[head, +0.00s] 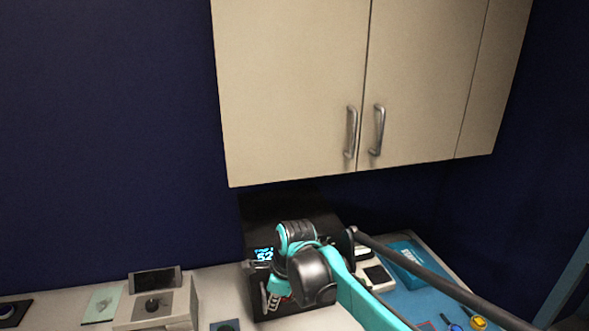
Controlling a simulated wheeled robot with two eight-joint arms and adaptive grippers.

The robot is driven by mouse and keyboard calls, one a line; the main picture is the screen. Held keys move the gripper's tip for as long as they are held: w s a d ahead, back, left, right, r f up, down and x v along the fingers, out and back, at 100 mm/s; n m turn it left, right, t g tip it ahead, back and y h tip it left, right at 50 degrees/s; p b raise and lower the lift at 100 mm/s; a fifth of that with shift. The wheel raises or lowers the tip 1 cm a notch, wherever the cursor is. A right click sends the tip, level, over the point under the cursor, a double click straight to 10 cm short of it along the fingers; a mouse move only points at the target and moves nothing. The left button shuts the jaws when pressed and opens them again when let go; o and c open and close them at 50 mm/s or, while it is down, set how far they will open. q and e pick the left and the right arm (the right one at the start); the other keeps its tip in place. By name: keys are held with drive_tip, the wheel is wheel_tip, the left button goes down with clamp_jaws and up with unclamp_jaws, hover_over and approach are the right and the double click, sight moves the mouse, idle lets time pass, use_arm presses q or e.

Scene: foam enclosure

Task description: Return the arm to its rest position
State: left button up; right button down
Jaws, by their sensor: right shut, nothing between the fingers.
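My right arm (348,290), teal and black, reaches in from the lower right over the counter. Its wrist is in front of a black box-shaped device (262,218) with a lit blue display. My right gripper (268,298) points down and left at the front of this device. It is shut, with nothing seen between the fingers. Whether it touches the device I cannot tell. The arm hides much of the device's front. My left gripper is not in view.
A closed beige wall cabinet (290,90) with two metal handles hangs above. A blue mat (405,300) with small items lies at right. A dark rod (430,277) slants across it.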

use_arm(q)
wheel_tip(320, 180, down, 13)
drive_tip(key=b, duration=1.2)
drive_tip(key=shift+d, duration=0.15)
use_arm(e)
drive_tip(key=s+d+f+n+t+h, duration=0.1)
drive_tip(key=s+d+f+n, duration=0.4)
drive_tip(key=d, duration=0.3)
drive_tip(key=s+d+f+n+t, duration=0.2)
drive_tip(key=s+d+f+n, duration=0.3)
drive_tip(key=d+n, duration=0.3)
drive_tip(key=s+d+f+n+t+h, duration=0.1)
drive_tip(key=s+d+f+n+t, duration=0.1)
drive_tip(key=s+d+f+n, duration=0.4)
drive_tip(key=shift+s+d+n+h, duration=0.3)
drive_tip(key=shift+s+d, duration=0.25)
drive_tip(key=shift+d, duration=0.6)
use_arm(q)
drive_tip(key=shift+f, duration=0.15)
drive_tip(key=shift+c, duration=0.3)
